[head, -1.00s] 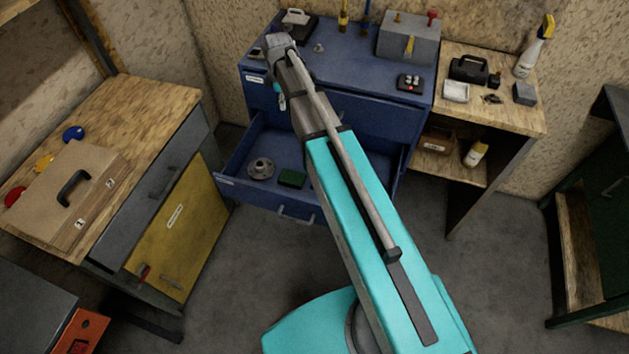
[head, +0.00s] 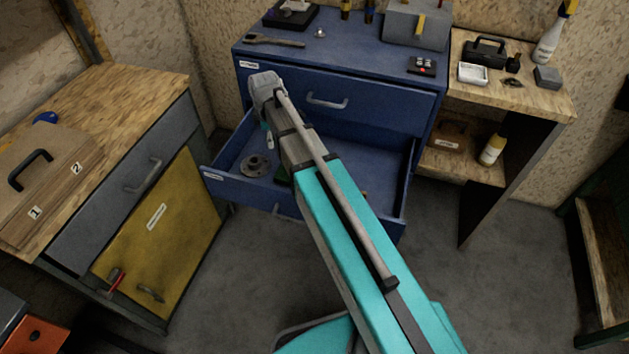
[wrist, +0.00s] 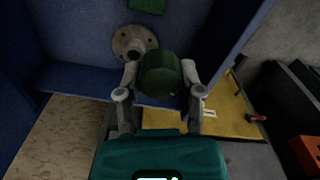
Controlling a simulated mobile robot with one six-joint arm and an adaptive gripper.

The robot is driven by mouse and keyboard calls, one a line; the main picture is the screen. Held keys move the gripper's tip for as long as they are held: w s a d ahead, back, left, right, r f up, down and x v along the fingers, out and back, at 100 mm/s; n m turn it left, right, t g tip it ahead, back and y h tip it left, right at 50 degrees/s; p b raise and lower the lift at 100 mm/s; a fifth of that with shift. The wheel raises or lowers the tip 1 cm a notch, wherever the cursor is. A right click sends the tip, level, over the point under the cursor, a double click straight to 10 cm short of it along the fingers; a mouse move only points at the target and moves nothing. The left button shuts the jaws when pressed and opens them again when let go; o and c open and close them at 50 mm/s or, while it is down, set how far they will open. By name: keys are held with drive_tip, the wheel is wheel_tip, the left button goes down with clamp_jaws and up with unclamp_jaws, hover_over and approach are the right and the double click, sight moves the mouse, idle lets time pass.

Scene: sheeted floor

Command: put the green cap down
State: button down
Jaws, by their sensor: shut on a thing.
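In the wrist view my gripper (wrist: 160,78) is shut on the green cap (wrist: 160,70), a dark green cylinder held between the two fingertips. The cap hangs over the open blue drawer (wrist: 85,80), and its height above the drawer floor is hard to tell. In the head view the open drawer (head: 228,182) shows below the wrist end of my arm, and my arm hides the fingers and the cap there.
A grey flanged disc (head: 254,166) lies in the drawer, and a green block (wrist: 147,5) lies beyond it, mostly hidden by my arm in the head view. A closed upper drawer (head: 370,105) stands behind. A wrench (head: 275,41) lies on the cabinet top.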

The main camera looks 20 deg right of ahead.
drive_tip(key=shift+m, duration=0.3)
drive_tip(key=s+a+f+b, duration=0.1)
drive_tip(key=f+b, duration=0.2)
drive_tip(key=f, duration=0.1)
drive_tip(key=s+a+f+b, duration=0.1)
drive_tip(key=f+b, duration=0.3)
drive_tip(key=s+a+f+b, duration=0.1)
drive_tip(key=f+b, duration=0.3)
drive_tip(key=shift+s+f, duration=0.2)
drive_tip(key=shift+r, duration=0.15)
